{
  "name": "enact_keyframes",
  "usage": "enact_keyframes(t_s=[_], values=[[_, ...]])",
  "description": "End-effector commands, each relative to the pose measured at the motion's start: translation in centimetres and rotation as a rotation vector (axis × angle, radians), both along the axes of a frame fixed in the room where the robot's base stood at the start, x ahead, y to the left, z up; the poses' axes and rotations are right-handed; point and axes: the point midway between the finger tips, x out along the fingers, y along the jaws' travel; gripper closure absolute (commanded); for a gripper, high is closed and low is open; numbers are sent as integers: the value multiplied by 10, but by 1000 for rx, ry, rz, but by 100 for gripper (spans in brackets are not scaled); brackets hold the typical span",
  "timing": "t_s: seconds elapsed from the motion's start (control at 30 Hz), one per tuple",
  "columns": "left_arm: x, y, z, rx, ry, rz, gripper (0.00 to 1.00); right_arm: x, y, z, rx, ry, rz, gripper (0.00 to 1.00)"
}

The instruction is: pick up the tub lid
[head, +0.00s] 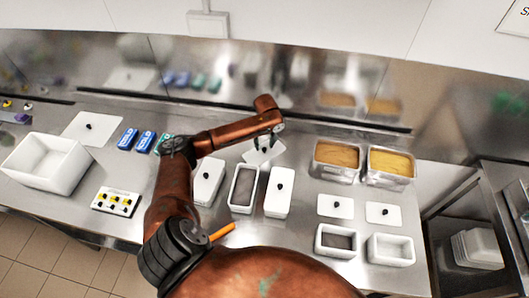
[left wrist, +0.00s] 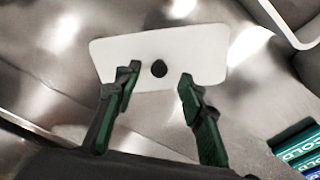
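A white tub lid (left wrist: 205,55) with a round black knob (left wrist: 159,68) shows in the left wrist view. In the head view a white lid (head: 275,154) shows partly behind my left gripper (head: 264,144), at the back of the counter. My left gripper (left wrist: 160,84) is open, with its green-and-black fingertips to either side of the knob and apart from it. The fingertips overlap the lid's near edge in the picture; I cannot tell how high they are above it. My right gripper is not in view.
Below the lid stand an open narrow tub (head: 243,188) and a lidded tub (head: 279,193). Two filled metal pans (head: 337,160) stand to the right. The steel back wall is close behind.

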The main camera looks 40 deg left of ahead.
Motion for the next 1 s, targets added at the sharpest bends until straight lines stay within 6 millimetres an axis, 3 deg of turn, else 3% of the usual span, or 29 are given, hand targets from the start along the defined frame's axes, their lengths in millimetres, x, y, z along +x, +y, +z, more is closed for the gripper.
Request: enact_keyframes(t_s=[0.2, 0.47, 1.0], values=[[2, 2, -25, 1, -1, 1, 63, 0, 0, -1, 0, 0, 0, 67], [2, 2, -27, 1, -2, 0, 63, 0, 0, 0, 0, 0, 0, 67], [2, 2, -27, 1, -2, 0, 100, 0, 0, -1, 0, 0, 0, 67]])
